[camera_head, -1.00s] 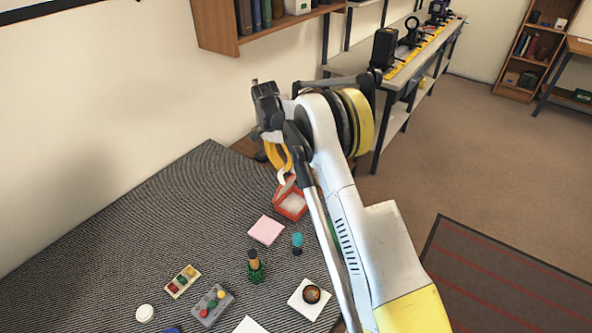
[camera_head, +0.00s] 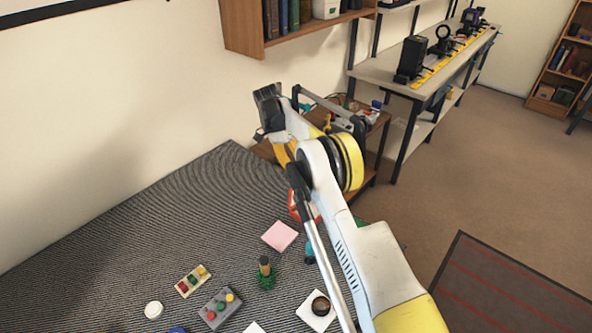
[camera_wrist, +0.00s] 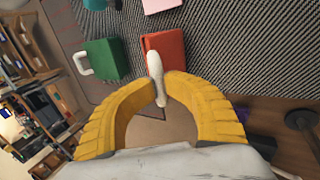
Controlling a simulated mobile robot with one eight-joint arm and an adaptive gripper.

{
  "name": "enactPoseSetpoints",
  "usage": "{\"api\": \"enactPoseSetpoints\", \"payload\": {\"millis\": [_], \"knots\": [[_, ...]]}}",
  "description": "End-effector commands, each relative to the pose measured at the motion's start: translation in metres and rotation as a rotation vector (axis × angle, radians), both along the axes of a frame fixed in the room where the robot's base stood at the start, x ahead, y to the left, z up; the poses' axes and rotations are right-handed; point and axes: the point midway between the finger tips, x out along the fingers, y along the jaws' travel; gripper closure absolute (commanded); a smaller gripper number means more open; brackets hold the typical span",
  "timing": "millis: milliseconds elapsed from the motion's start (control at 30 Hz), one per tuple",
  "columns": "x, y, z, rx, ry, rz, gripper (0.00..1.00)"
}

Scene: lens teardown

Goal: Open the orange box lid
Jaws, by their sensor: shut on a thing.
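The orange-red box (camera_head: 294,207) is at the table's far right edge in the head view, mostly hidden behind my arm. In the wrist view, a red-orange face of the box (camera_wrist: 165,48) lies just beyond my fingertips. My gripper (camera_wrist: 159,84) has its yellow curved fingers closed on a slim white handle (camera_wrist: 155,65), which overlaps the near part of the red face. Whether the lid stands raised now cannot be told, since the box's inside is hidden. In the head view, one yellow finger (camera_head: 283,153) shows, and the fingertips are hidden.
A green box (camera_wrist: 102,60) with a white handle is beside the red one. A pink pad (camera_head: 280,236), a small plant (camera_head: 266,279), a white square with a dark round thing (camera_head: 317,310) and a colored-button box (camera_head: 220,308) lie on the striped table. A shelf (camera_head: 300,35) hangs above.

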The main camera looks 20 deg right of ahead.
Motion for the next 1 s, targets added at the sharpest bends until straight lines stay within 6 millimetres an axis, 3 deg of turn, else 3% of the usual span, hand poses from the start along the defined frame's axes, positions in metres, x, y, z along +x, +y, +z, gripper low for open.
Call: {"api": "enactPoseSetpoints", "payload": {"millis": [33,100,467,1000], "knots": [[0.000,0.001,-0.003,0.004,0.000,0.002,0.86],[0.000,0.001,-0.003,0.004,0.000,0.002,0.64],[0.000,0.000,0.002,0.002,0.000,0.000,0.62],[0.000,0.001,0.092,0.003,-0.001,0.001,0.62]]}}
